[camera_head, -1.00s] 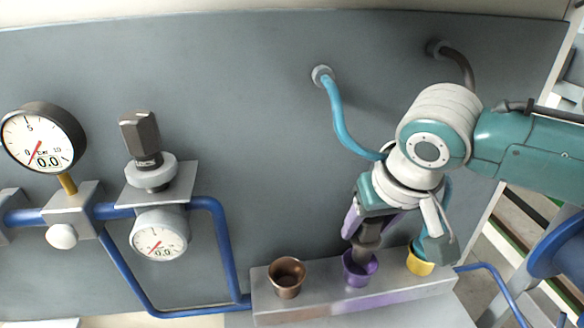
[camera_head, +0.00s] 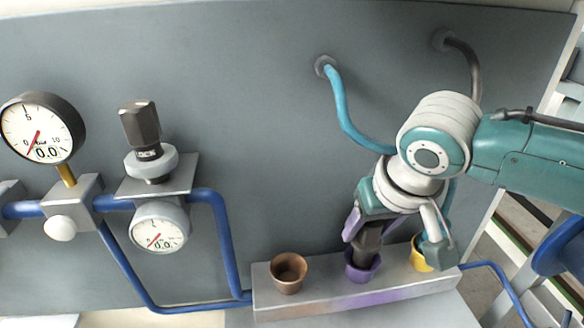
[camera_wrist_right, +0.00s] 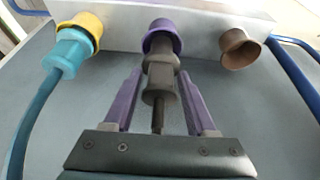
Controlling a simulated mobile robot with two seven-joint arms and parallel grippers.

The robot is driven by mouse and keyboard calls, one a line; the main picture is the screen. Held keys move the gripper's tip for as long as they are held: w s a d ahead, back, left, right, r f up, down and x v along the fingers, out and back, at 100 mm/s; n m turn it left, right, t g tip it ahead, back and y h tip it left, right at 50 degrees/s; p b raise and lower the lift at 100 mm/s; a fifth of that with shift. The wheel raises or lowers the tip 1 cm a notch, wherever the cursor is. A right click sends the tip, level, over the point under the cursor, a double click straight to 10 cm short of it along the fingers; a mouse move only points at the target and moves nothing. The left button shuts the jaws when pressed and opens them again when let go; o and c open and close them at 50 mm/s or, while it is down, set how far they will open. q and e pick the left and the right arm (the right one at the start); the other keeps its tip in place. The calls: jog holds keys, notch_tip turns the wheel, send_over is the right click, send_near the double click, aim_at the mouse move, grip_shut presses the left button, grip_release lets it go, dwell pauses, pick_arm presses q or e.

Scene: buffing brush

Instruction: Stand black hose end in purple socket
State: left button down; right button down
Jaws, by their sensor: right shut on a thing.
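The black hose end (camera_head: 368,240) is a dark grey fitting held between the purple fingers of my right gripper (camera_head: 362,228). It points down, slightly tilted in the picture, with its tip inside the mouth of the purple socket (camera_head: 360,272). In the right wrist view, the hose end (camera_wrist_right: 161,78) lies between the two fingers (camera_wrist_right: 160,85) and meets the purple socket (camera_wrist_right: 162,36). The socket's rim hides the tip, so I cannot tell how deep it sits. My left gripper is not in view.
A brown socket (camera_head: 288,273) stands empty on the grey block (camera_head: 320,301), left of the purple one. A yellow socket (camera_head: 419,262) on the right holds the light-blue hose end (camera_wrist_right: 68,55). The light-blue hose (camera_head: 345,115) runs behind my right arm. Gauges and blue pipes stand left.

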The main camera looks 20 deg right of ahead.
jog(key=shift+f, duration=0.15)
jog(key=shift+f, duration=0.1)
dwell(0.4)
jog(key=shift+f+b, duration=0.45)
jog(key=shift+f, duration=0.25)
jog(key=shift+c, duration=0.7)
grip_release()
